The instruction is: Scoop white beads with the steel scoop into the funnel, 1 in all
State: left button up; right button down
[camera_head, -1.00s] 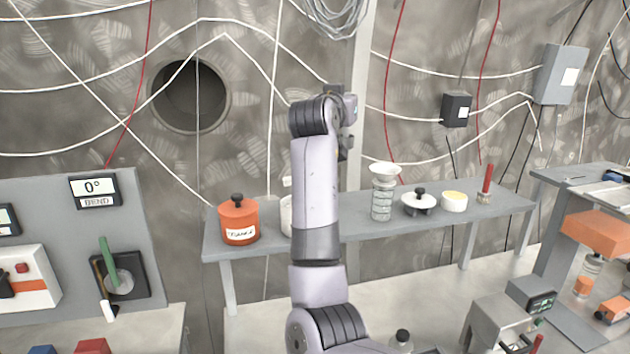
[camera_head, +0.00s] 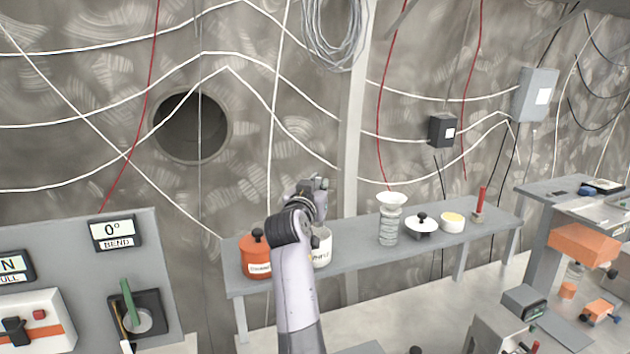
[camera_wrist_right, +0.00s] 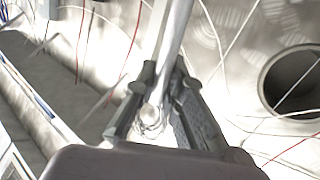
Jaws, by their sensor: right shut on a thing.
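My right gripper (camera_head: 318,186) is above the white pot (camera_head: 323,248) on the shelf. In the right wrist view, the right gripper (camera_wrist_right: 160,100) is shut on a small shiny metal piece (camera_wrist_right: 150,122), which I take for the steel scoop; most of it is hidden. The pot has a partly covered label, and my arm hides its left side and its contents, so I see no beads. The white funnel (camera_head: 391,199) stands upright on a ribbed clear jar (camera_head: 388,229), to the right of the gripper and apart from it. My left gripper is out of view.
On the grey shelf (camera_head: 360,258), an orange lidded pot (camera_head: 257,256) stands left of the white pot. A control panel (camera_head: 60,238) is at left.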

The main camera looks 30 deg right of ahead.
jog(key=shift+w+a+f, duration=0.1)
jog(key=shift+a+f, duration=0.05)
jog(key=shift+f, duration=0.25)
jog(key=shift+w+a+f+b, duration=0.1)
jog(key=shift+a+f+b, duration=0.15)
jog(key=shift+a+b, duration=0.1)
jog(key=shift+a+f+b, duration=0.2)
jog(key=shift+f+b, duration=0.15)
jog(key=shift+f, duration=0.2)
jog(key=shift+d+f, duration=0.1)
jog(key=shift+f, duration=0.15)
jog(key=shift+d+f+b, duration=0.1)
jog(key=shift+f+b, duration=0.55)
jog(key=shift+f, duration=0.3)
jog(key=shift+r, duration=0.15)
jog(key=shift+r+p, duration=0.3)
pick_arm(q)
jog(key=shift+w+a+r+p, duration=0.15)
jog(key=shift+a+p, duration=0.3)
jog(key=shift+p, duration=0.3)
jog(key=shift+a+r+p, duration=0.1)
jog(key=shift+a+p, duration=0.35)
jog(key=shift+p, duration=0.3)
pick_arm(e)
jog(key=shift+r, duration=2.6)
